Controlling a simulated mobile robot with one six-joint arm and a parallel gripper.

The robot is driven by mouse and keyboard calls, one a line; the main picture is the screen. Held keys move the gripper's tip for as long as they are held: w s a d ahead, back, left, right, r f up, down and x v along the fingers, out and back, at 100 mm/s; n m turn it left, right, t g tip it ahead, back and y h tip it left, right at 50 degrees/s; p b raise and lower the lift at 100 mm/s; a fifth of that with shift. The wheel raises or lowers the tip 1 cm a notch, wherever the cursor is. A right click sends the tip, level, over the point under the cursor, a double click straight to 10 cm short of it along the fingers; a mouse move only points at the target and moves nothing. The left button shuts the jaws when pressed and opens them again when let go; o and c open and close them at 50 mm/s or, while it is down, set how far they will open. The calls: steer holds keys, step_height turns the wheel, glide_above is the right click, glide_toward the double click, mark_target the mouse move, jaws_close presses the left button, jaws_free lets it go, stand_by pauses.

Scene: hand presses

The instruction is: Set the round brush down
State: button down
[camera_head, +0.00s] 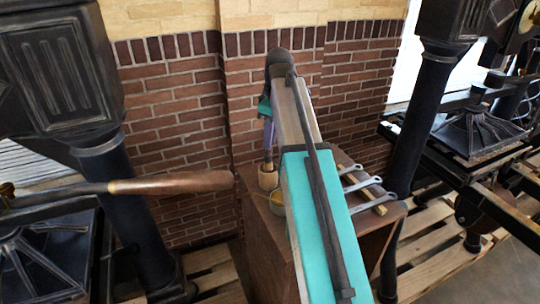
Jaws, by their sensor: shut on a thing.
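The round brush (268,178) shows as a short tan, round piece at the left side of the brown cabinet top (315,205). My gripper (267,160) points down at it from above, past the left side of my teal arm, and is shut on it. The brush looks upright. Its lower end is at or just above the cabinet top; I cannot tell whether it touches. My arm hides the middle of the top.
A small yellowish round container (277,203) stands just in front of the brush, partly hidden by my arm. Grey wrenches (362,186) lie at the right of the top. Dark presses stand left (120,200) and right (415,130). A wooden handle (175,183) juts in from the left. A brick wall (190,100) is behind.

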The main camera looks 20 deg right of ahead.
mark_target(270, 155)
steer(key=shift+f+p, duration=0.3)
steer(key=shift+f, duration=1)
steer(key=shift+f+p, duration=0.7)
steer(key=shift+f, duration=1.3)
steer(key=c, duration=1.6)
jaws_free()
steer(key=shift+o, duration=0.2)
steer(key=shift+r, duration=0.25)
step_height(270, 155, up, 12)
steer(key=b, duration=0.3)
steer(key=shift+s+d+f+b, duration=0.15)
steer(key=shift+s+d+b, duration=0.15)
steer(key=shift+s+d, duration=0.15)
